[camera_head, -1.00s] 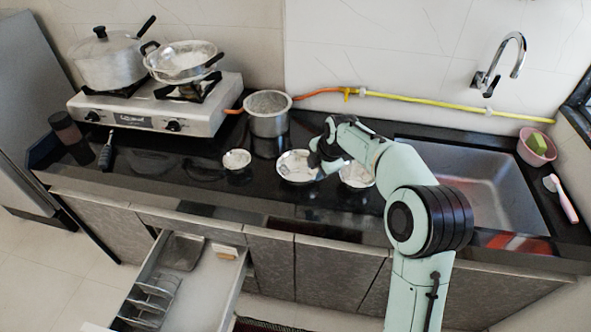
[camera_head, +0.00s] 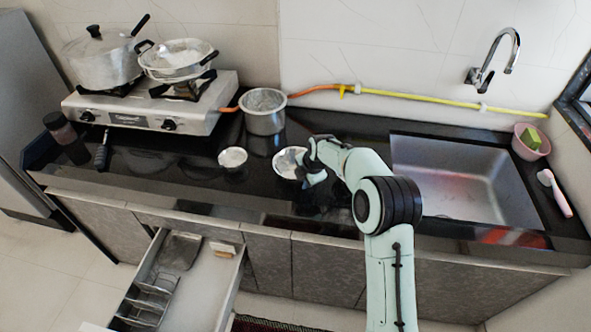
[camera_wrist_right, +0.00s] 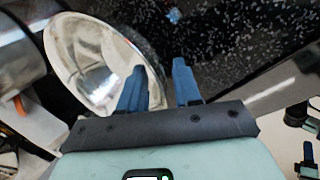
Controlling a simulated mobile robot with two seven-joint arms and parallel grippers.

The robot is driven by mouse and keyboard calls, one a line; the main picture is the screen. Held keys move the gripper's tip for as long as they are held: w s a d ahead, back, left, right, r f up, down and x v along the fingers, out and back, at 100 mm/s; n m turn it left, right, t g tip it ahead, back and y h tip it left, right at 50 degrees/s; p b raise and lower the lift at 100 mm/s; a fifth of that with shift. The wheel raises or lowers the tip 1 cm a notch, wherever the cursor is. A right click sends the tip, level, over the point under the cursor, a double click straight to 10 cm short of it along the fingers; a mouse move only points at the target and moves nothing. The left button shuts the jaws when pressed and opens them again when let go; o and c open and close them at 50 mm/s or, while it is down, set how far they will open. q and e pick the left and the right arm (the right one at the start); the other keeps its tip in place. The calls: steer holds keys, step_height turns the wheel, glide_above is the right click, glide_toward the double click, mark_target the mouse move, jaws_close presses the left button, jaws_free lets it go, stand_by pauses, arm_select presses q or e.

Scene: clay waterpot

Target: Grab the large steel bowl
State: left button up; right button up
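A round, shiny steel bowl (camera_head: 287,160) rests on the black counter, partly hidden by my right gripper (camera_head: 312,170). It fills the left-middle of the right wrist view (camera_wrist_right: 88,62). There, my right gripper (camera_wrist_right: 160,85) has its two blue fingers apart with a gap between them. The left finger overlaps the bowl's right rim; I cannot tell if they touch. Nothing is held between the fingers. A smaller bowl (camera_head: 233,157) stands to the left. My left gripper is not in the head view; a blue-tipped dark part at the wrist view's lower right may be it.
A steel pot (camera_head: 264,112) stands behind the bowls. The stove (camera_head: 150,112) holds a lidded pot (camera_head: 103,60) and a pan (camera_head: 180,60). The sink (camera_head: 465,180) lies right of my arm. An open drawer (camera_head: 190,285) juts out below the counter.

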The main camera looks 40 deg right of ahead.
jaws_close()
steer(key=shift+r, duration=0.15)
